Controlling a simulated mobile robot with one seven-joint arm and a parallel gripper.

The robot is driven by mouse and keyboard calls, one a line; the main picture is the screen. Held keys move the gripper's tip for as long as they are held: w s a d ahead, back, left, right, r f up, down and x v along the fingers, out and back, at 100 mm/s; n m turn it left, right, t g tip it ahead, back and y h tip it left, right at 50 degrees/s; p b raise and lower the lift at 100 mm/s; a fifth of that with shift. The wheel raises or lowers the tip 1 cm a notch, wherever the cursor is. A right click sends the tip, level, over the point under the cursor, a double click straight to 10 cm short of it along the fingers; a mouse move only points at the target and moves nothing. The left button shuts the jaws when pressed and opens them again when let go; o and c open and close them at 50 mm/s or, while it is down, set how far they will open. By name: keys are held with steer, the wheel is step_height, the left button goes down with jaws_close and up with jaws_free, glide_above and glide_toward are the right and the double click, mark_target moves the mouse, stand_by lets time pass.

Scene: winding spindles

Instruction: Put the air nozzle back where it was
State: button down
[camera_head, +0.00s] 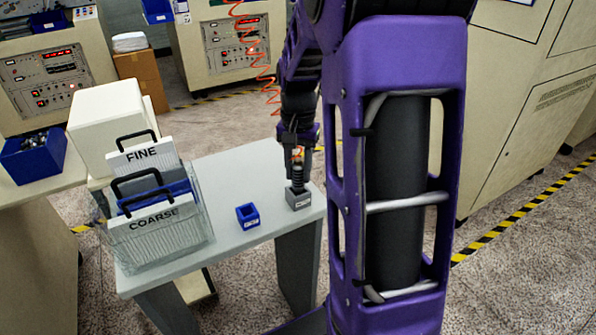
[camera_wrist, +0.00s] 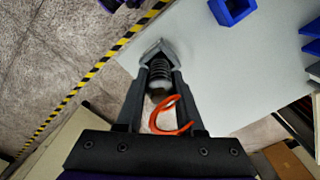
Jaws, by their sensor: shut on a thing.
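My gripper (camera_head: 297,150) points down over the right end of the grey table. It is shut on the air nozzle (camera_head: 297,173), a dark ribbed piece with an orange hose at its upper end. In the wrist view the nozzle (camera_wrist: 160,74) sits between the fingers (camera_wrist: 158,88), with the orange hose (camera_wrist: 172,130) looping beside it. A small grey block holder (camera_head: 299,199) with a pale label stands on the table directly below the nozzle. The nozzle's lower end meets the block's top in both views; I cannot tell how deep it sits.
A small blue open bin (camera_head: 247,215) stands left of the holder. A clear rack (camera_head: 160,240) with FINE and COARSE folders stands at the table's left. The coiled orange hose (camera_head: 262,60) hangs behind my arm. Bare table (camera_head: 235,170) lies between them.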

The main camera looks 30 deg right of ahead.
steer(key=shift+f, duration=0.15)
steer(key=c, duration=0.5)
jaws_free()
step_height(320, 180, up, 12)
steer(key=shift+r+p, duration=0.2)
steer(key=shift+p, duration=0.5)
